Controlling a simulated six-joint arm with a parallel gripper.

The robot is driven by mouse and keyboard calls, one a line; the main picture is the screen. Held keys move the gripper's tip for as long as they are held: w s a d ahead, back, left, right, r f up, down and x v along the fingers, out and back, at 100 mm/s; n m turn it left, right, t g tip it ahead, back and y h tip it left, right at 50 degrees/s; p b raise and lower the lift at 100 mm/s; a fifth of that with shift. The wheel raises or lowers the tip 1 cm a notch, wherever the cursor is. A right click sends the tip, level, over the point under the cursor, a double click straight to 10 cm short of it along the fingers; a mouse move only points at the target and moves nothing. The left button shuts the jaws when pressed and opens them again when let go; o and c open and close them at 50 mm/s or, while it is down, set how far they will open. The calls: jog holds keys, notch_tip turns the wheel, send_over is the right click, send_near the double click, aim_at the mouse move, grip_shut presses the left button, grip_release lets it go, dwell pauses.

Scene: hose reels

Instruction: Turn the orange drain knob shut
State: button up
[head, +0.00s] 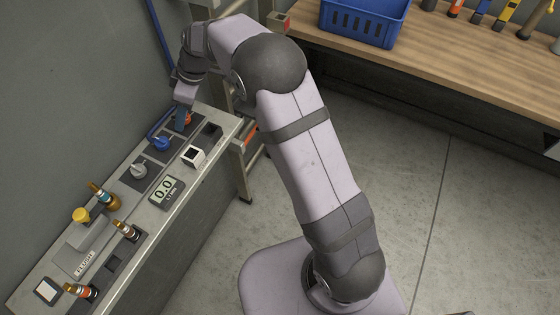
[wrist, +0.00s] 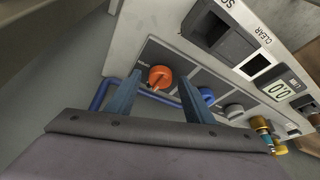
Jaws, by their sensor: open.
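The orange drain knob (wrist: 160,76) is a round knob on a dark plate at the far end of the grey panel. In the head view only a bit of the orange knob (head: 187,119) shows beside my fingers. My gripper (wrist: 159,79) is open, its two blue fingers apart. In the wrist view the knob appears between the fingertips, with gaps at both sides. In the head view my gripper (head: 180,116) points down at the knob. I cannot tell how far the fingertips reach around it.
A blue knob (head: 160,143) and a grey knob (head: 139,170) follow along the panel (head: 226,128). A display (head: 166,191) reads 0.0. A white-edged square box (head: 193,156) stands nearby. Brass fittings (head: 126,230) are nearer. A blue pipe (wrist: 100,95) runs behind. A wooden bench (head: 440,65) holds a blue crate (head: 362,25).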

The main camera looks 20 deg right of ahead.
aim_at(189, 130)
jog(key=m+p, duration=0.2)
jog(key=m+t+p, duration=0.1)
jog(key=p, duration=0.1)
jog(key=shift+s+a+r+m+h, duration=0.1)
jog(key=shift+s+r+m+h, duration=0.05)
jog(key=shift+r+m+h, duration=0.25)
jog(key=m+p, duration=0.2)
jog(key=m+t+p, duration=0.1)
jog(key=p, duration=0.1)
jog(key=shift+s+a+f+h, duration=0.1)
jog(key=shift+f+h, duration=0.15)
jog(key=shift+h, duration=0.15)
jog(key=shift+f+m+h+p, duration=0.15)
jog(key=shift+m+h+p, duration=0.2)
jog(key=shift+m, duration=0.65)
jog(key=shift+a+m+t+h+b, duration=0.15)
jog(key=shift+m+t+h+b, duration=0.3)
jog(key=shift+m, duration=0.65)
jog(key=b+v, duration=0.3)
jog(key=v, duration=0.4)
jog(key=s+d+f+m+g+b, duration=0.1)
jog(key=s+d+f+g+b, duration=0.1)
jog(key=s+d, duration=0.8)
jog(key=s+d+f+m+g+h+b, duration=0.1)
jog(key=s+d+f, duration=0.3)
jog(key=s+d, duration=0.6)
jog(key=shift+s+g+b, duration=0.45)
jog(key=shift+b, duration=0.15)
jog(key=shift+s, duration=0.1)
